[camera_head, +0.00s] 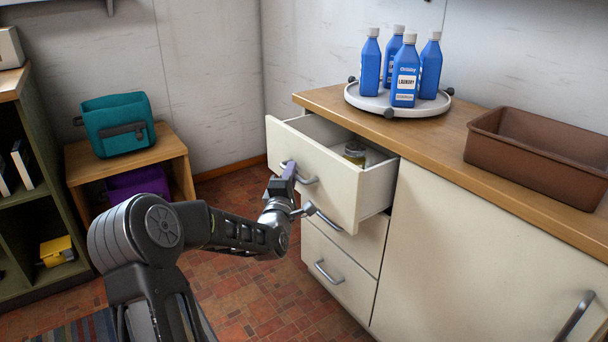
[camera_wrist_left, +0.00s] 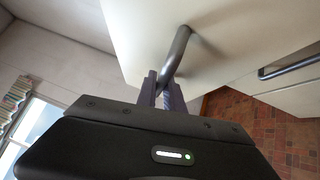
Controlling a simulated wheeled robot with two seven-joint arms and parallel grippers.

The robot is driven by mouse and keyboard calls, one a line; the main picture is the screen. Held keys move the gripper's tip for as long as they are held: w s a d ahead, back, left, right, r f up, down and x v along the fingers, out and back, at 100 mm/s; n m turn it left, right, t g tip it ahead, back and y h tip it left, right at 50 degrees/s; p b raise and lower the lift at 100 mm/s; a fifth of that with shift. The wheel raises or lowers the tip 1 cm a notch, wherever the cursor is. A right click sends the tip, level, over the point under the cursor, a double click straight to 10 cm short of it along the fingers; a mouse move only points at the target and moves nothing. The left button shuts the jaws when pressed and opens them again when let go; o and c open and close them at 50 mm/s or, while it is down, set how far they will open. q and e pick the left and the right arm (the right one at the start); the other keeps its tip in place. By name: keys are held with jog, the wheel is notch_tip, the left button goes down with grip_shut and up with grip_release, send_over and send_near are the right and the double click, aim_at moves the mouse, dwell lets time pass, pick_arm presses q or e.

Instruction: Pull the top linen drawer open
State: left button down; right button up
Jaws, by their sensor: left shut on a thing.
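The top drawer (camera_head: 324,183) of the cream cabinet stands pulled out, and its interior shows. A small jar (camera_head: 354,152) lies inside it. Its grey bar handle (camera_head: 306,180) is on the front panel. My left gripper (camera_head: 287,177) is at this handle, in front of the drawer. In the left wrist view the fingers (camera_wrist_left: 163,92) are shut on the handle (camera_wrist_left: 177,55). The gripper partly hides the handle in the head view. My right gripper is not in view.
Lower drawers with handles (camera_head: 328,273) are closed below. On the counter (camera_head: 450,137) stand a white turntable (camera_head: 362,101) with several blue bottles (camera_head: 405,75) and a brown tub (camera_head: 540,150). A wooden side table (camera_head: 170,150) with a teal bag (camera_head: 118,125) is at the left. Tiled floor (camera_head: 255,290) is clear before the drawers.

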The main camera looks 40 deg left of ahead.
pick_arm(q)
jog(key=s+a+p, duration=0.1)
jog(key=s+a, duration=0.2)
jog(key=s, duration=0.8)
jog(key=shift+s+a, duration=0.2)
jog(key=shift+s, duration=0.1)
jog(key=c, duration=1.5)
grip_release()
jog(key=p+v, duration=0.2)
jog(key=v, duration=0.5)
jog(key=shift+s+d, duration=0.15)
jog(key=shift+s, duration=0.25)
